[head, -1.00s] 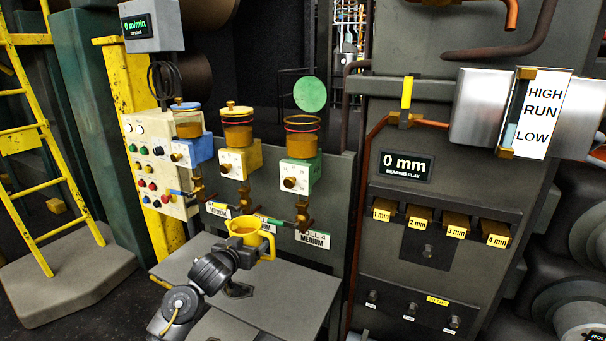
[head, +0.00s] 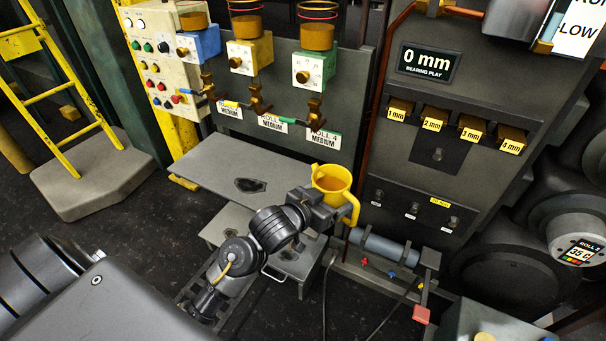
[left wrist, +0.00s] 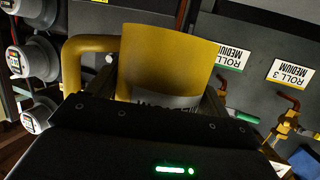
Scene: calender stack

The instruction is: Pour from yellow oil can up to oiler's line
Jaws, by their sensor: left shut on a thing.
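The yellow oil can (head: 334,183) is upright in my left gripper (head: 322,208), over the right edge of the grey table, with amber oil showing in its open top. In the left wrist view the can (left wrist: 168,62) fills the middle, its handle at the left; the fingertips are mostly hidden. Three oilers hang on the panel above, apart from the can: a blue one (head: 200,42), a yellow one (head: 250,53) and a green one (head: 314,68). The green oiler's cup (head: 317,38) holds amber oil below red rings; its top is cut off. My right gripper is out of view.
The grey table (head: 220,160) is bare apart from a dark stain. Labelled brass blocks (head: 435,120) and a "0 mm" display (head: 426,63) are on the right cabinet. A grey cylinder (head: 385,245) lies right of the can. A yellow ladder (head: 60,110) stands left.

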